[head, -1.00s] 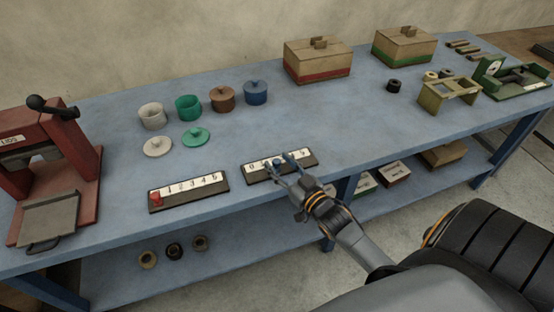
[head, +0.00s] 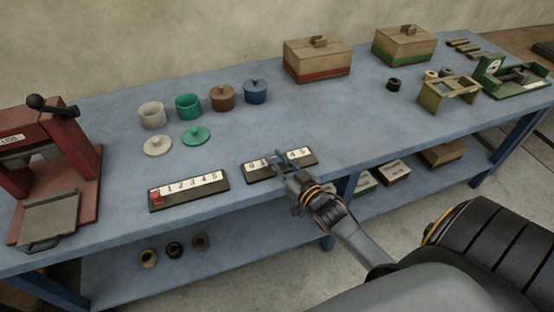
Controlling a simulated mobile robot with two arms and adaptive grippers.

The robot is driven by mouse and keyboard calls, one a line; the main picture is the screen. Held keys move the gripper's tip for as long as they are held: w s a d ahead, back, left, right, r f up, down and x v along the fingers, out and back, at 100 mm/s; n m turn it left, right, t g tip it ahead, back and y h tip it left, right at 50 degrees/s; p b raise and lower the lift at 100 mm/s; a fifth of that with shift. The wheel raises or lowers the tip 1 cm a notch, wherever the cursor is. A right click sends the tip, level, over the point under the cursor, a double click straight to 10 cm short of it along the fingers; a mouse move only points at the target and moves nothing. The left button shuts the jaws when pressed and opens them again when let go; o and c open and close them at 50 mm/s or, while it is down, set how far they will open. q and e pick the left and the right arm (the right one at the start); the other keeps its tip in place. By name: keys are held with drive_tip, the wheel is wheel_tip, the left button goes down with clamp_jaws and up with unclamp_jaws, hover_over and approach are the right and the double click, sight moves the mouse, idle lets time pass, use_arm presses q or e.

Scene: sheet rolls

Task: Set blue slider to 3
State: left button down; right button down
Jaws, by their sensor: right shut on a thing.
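The blue slider's number strip (head: 254,168) lies near the front edge of the blue table, with 0, 1, 4 and 5 readable. My right gripper (head: 283,162) reaches over the strip's middle from the front and is shut on the blue slider. Its fingers hide most of the slider and the digits around 2 and 3, so the slider's exact mark cannot be read. My left gripper is not in view.
A second number strip (head: 191,188) with a red slider (head: 156,197) at its left end lies to the left. Pots and lids stand behind. A red press (head: 80,150) is at far left. The table (head: 350,130) behind the strip is clear.

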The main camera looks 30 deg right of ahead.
drive_tip(key=d, duration=0.3)
drive_tip(key=shift+s+d, duration=0.1)
drive_tip(key=shift+s, duration=0.25)
drive_tip(key=c, duration=1.1)
unclamp_jaws()
drive_tip(key=shift+c, duration=0.2)
drive_tip(key=s, duration=1.2)
drive_tip(key=shift+d, duration=0.1)
drive_tip(key=s+a+f+g, duration=0.1)
drive_tip(key=s+f+g, duration=0.2)
drive_tip(key=f, duration=0.7)
drive_tip(key=s+a+f+g+h, duration=0.1)
drive_tip(key=s+f+g, duration=0.15)
drive_tip(key=f, duration=0.65)
drive_tip(key=s+a+f+g, duration=0.1)
drive_tip(key=s+f+g, duration=0.15)
drive_tip(key=f, duration=0.75)
drive_tip(key=s+a+f+n+g, duration=0.1)
drive_tip(key=s+a+f+g, duration=0.3)
drive_tip(key=s+f, duration=0.5)
drive_tip(key=s+a+f+n+g, duration=0.1)
drive_tip(key=s+a+f+g, duration=0.4)
drive_tip(key=s+f, duration=0.4)
drive_tip(key=s, duration=0.5)
drive_tip(key=shift+s+a+f+y, duration=0.15)
drive_tip(key=shift+s+a+y, duration=0.15)
drive_tip(key=shift+s, duration=0.1)
